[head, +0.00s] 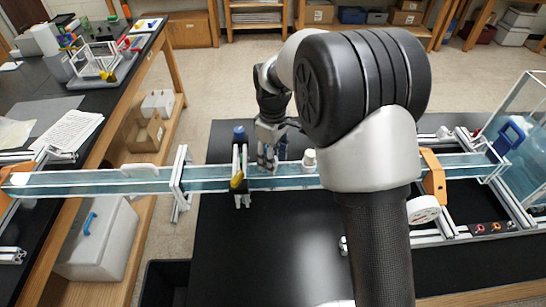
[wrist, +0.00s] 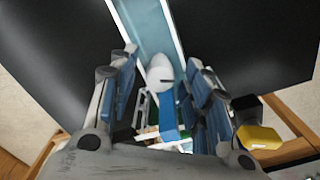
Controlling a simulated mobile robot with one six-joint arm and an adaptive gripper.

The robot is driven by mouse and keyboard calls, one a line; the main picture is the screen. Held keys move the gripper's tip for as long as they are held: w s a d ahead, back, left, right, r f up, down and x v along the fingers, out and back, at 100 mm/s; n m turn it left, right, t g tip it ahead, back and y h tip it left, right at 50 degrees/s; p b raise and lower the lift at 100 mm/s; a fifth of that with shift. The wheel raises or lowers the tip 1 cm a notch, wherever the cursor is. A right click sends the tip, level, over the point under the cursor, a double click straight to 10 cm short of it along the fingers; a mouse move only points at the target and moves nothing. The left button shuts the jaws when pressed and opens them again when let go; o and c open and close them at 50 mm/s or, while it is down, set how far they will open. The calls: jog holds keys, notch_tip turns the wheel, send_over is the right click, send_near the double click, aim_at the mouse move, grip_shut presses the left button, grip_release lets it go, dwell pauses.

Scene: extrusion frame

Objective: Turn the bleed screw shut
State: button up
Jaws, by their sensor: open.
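My gripper (head: 267,167) points down over the long clear water channel (head: 215,181), just right of a black upright clamp (head: 240,165). In the wrist view its fingers (wrist: 162,60) are open, one on each side of a white rounded piece (wrist: 160,70) with a small dark mark. A blue strip (wrist: 168,118) shows below that piece, between the fingers. I cannot tell whether the white piece is the bleed screw, or whether a finger touches it. In the head view a white knob (head: 309,158) stands on the channel, right of my gripper.
The clamp has a blue top (head: 240,133) and a yellow part (head: 237,180) close to my gripper. A white frame (head: 180,183) stands around the channel further left, and an orange bracket (head: 433,178) to the right.

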jog(key=shift+c, duration=0.5)
grip_shut()
jog(key=m+p, duration=0.1)
jog(key=m, duration=0.2)
jog(key=shift+r+p, duration=0.1)
jog(key=shift+p, duration=0.2)
jog(key=m+p, duration=0.1)
jog(key=m, duration=0.2)
jog(key=shift+m, duration=0.3)
jog(key=m+p, duration=0.1)
jog(key=m, duration=0.2)
jog(key=shift+m, duration=0.3)
jog(key=shift+m+p, duration=0.55)
jog(key=shift+m, duration=1.15)
